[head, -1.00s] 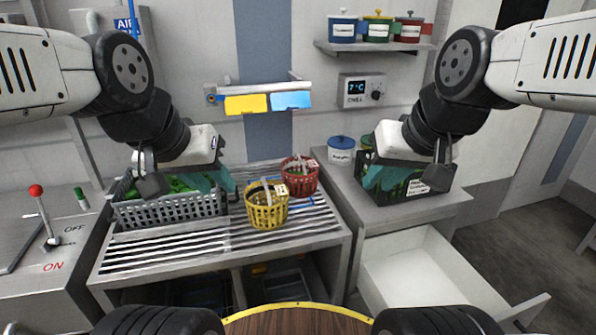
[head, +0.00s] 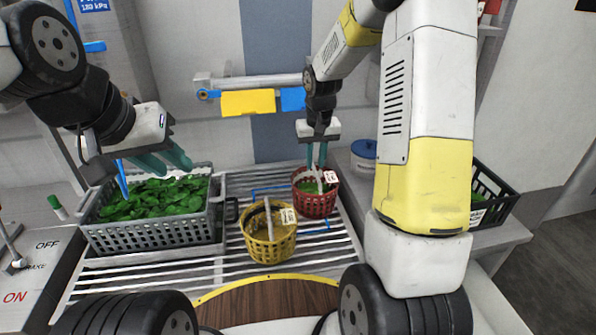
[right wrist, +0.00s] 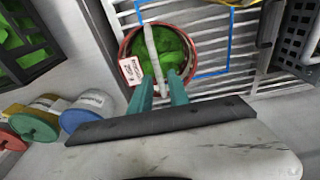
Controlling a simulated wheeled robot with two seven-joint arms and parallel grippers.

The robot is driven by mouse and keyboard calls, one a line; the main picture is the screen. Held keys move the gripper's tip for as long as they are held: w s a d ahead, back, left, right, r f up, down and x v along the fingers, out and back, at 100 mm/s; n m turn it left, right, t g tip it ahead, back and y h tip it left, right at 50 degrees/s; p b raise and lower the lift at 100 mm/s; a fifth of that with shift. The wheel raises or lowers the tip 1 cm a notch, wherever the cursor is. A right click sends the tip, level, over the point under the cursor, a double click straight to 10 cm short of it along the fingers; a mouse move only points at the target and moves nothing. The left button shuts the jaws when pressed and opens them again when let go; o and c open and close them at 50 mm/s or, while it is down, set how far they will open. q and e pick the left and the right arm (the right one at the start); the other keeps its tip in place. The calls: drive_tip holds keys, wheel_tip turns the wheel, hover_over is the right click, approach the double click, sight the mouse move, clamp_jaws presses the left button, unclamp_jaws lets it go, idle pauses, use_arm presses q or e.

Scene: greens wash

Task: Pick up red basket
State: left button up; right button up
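The red basket (head: 316,205) stands on the slatted rack, with green contents, a pale handle over its top and a white tag (right wrist: 131,71) on its rim. My right gripper (head: 316,164) points down just above it. In the right wrist view its teal fingers (right wrist: 161,80) are apart, one on each side of the handle; I cannot tell whether they touch it. My left gripper (head: 176,166) is empty, with its fingers apart, above the grey crate. The yellow basket (head: 270,246) stands to the front left of the red one.
The grey crate (head: 150,238) of leaves stands on the left of the rack (head: 230,262). A dark crate (head: 497,205) is on the right counter, partly behind my right arm. Lidded pots (right wrist: 84,110) stand near the red basket. A wall rail (head: 250,83) runs behind.

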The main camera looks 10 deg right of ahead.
sight(315, 180)
drive_tip(key=f, duration=0.8)
drive_tip(key=shift+w+d, duration=0.1)
drive_tip(key=shift+w, duration=0.3)
clamp_jaws()
drive_tip(key=shift+r, duration=0.1)
idle(0.9)
